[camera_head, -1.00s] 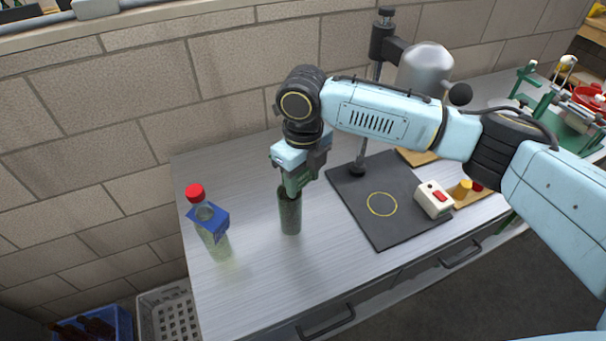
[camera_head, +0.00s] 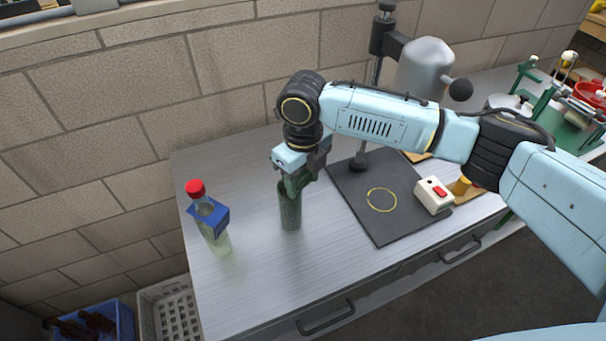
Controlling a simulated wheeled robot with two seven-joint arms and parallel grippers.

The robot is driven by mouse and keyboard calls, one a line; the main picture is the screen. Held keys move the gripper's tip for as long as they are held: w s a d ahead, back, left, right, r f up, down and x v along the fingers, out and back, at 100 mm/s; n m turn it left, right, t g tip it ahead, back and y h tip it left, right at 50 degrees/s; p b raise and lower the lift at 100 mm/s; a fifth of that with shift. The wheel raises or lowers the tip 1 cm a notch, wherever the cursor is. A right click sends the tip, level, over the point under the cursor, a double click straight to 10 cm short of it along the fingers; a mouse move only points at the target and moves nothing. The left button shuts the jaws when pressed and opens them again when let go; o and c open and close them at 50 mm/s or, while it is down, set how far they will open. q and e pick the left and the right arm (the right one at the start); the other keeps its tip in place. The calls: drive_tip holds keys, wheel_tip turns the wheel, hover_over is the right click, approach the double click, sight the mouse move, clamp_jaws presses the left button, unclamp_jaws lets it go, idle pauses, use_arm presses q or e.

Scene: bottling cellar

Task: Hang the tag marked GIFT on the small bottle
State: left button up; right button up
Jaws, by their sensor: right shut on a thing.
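My right gripper (camera_head: 293,182) points down at the top of a dark green bottle (camera_head: 290,212) standing upright on the bench. It is shut on a green piece at the bottle's neck, which looks like a tag. No lettering can be read on it, and the gripper hides the bottle's mouth, so I cannot tell whether the piece is around the neck. My left gripper is not in view.
A black mat (camera_head: 385,228) with a yellow ring lies right of the green bottle, below a stand with a grey head (camera_head: 425,65). Bare bench lies between the two bottles.

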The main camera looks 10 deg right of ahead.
drive_tip(key=shift+f, duration=0.4)
drive_tip(key=shift+f, duration=0.35)
drive_tip(key=shift+f, duration=0.15)
idle(0.5)
drive_tip(key=shift+f, duration=0.35)
drive_tip(key=o, duration=0.7)
drive_tip(key=shift+r, duration=0.15)
idle(0.5)
